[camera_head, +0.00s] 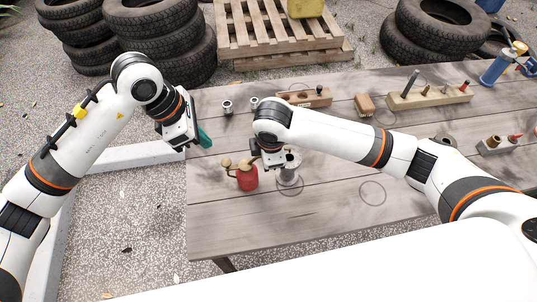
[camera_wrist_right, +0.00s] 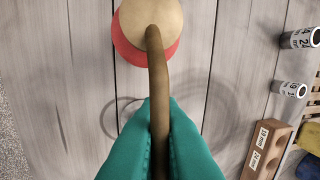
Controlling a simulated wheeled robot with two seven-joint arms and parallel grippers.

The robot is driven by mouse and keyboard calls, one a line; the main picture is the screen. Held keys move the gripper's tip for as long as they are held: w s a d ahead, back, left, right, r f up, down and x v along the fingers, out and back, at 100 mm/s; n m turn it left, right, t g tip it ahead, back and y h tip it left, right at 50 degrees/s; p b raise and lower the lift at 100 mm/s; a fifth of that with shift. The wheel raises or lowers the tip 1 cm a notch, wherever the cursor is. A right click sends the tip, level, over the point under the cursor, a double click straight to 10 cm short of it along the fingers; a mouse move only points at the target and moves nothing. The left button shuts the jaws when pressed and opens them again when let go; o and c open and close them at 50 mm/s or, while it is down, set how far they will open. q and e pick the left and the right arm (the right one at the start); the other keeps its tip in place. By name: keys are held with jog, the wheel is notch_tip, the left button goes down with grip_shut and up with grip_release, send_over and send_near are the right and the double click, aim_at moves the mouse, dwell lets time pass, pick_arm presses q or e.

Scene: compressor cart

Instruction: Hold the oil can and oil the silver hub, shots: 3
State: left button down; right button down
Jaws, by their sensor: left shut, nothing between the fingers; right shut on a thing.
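The red oil can (camera_head: 247,179) with a tan top stands or hovers low over the near left part of the table; I cannot tell which. My right gripper (camera_head: 270,160) is shut on its thin brown curved handle, which runs between the teal fingers (camera_wrist_right: 160,130) in the right wrist view. The can's tan top (camera_wrist_right: 150,18) and red body (camera_wrist_right: 122,48) show there too. The silver hub (camera_head: 289,176) is just right of the can, partly behind my right gripper. My left gripper (camera_head: 204,138) is shut and empty at the table's left edge.
Two metal sockets (camera_head: 227,106) (camera_head: 254,102) and a wooden block (camera_head: 304,97) are behind my right arm. A longer peg block (camera_head: 430,97), a small block (camera_head: 364,104) and a blue cylinder (camera_head: 495,68) are farther right. The table front is clear.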

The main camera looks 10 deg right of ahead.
aim_at(226, 162)
pick_arm(q)
jog(key=shift+w+d+f+m+y, duration=0.1)
jog(key=shift+d+f+m+y, duration=0.8)
jog(key=shift+m, duration=2.25)
jog(key=shift+w+d+f+m+y, duration=0.1)
jog(key=shift+d+f+m+y, duration=0.25)
jog(key=shift+f+m, duration=1.95)
jog(key=shift+d+f+m+y, duration=0.15)
jog(key=shift+d+m+y, duration=0.45)
jog(key=shift+m, duration=3.45)
jog(key=shift+f, duration=0.1)
jog(key=shift+f, duration=1.35)
jog(key=shift+r, duration=1.45)
jog(key=shift+f, duration=0.1)
